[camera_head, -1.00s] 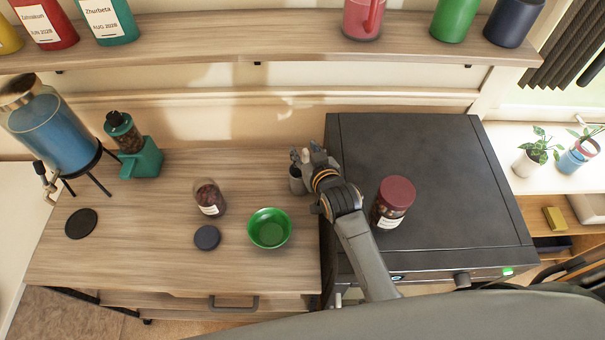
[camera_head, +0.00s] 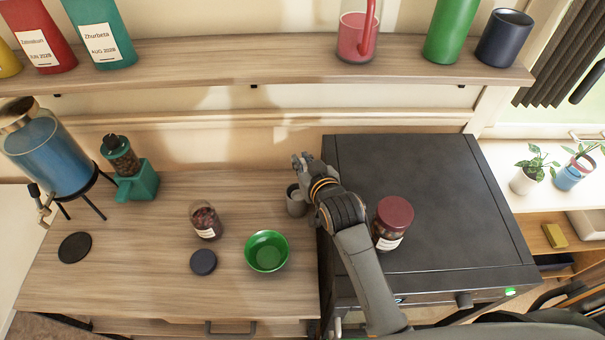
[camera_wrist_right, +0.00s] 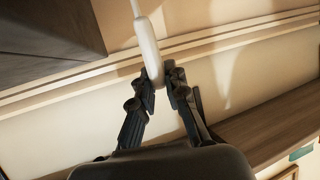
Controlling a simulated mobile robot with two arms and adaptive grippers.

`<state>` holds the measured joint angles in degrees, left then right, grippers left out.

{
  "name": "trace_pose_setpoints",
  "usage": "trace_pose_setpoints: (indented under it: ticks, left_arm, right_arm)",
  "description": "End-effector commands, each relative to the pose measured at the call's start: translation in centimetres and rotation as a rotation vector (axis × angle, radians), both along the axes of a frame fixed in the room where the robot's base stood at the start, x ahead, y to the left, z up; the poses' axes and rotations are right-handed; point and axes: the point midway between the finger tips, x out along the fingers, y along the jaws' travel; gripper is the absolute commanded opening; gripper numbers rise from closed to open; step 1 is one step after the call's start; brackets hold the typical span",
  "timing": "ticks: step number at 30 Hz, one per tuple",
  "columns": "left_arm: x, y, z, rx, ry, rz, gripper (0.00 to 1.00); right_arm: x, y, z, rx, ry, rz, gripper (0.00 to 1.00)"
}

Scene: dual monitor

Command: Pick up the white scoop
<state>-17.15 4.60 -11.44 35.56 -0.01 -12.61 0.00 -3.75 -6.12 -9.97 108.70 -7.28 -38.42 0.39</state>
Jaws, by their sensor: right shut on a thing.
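The white scoop (camera_wrist_right: 149,50) shows in the right wrist view as a pale bar with a thin stem, between the fingers of my right gripper (camera_wrist_right: 160,88). The gripper is shut on it. In the head view my right gripper (camera_head: 301,163) is just above and behind a small grey cup (camera_head: 296,203) at the right end of the wooden counter. The scoop cannot be made out in the head view, where the gripper hides that spot. My left gripper is not in view.
A green bowl (camera_head: 267,251), a jar (camera_head: 206,221) and a dark lid (camera_head: 204,262) stand left of the cup. A red-lidded jar (camera_head: 392,222) stands on the black appliance (camera_head: 430,185) beside my arm. A shelf (camera_head: 250,60) runs above the counter.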

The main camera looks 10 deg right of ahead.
Motion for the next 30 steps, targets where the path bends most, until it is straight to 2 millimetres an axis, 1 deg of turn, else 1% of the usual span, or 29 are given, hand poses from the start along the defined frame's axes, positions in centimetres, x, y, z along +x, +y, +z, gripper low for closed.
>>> trace_pose_setpoints:
  ticks: [1, 3, 6, 9, 14, 24, 30]
  left_arm:
    - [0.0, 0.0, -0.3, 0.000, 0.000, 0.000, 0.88]
    - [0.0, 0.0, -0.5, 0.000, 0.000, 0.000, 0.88]
    - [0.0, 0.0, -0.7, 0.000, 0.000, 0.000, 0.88]
    - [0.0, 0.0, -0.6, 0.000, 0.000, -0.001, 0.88]
    - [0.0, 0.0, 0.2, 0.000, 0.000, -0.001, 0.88]
    - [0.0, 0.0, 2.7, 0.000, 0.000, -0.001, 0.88]
    - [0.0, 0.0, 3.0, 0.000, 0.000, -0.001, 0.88]
  right_arm:
    - [0.1, 0.0, 1.2, 0.002, -0.007, 0.001, 0.00]
    - [0.1, 0.0, 2.5, 0.001, -0.006, 0.001, 0.00]
    - [0.1, 0.0, 4.1, 0.001, -0.006, 0.000, 0.00]
    - [0.0, 0.0, 5.1, -0.001, -0.002, 0.000, 0.00]
    - [0.0, 0.0, 6.3, -0.001, 0.000, 0.000, 0.00]
    - [0.0, 0.0, 8.8, -0.001, 0.000, 0.000, 0.00]
    - [0.0, 0.0, 9.1, 0.000, 0.000, 0.000, 0.00]
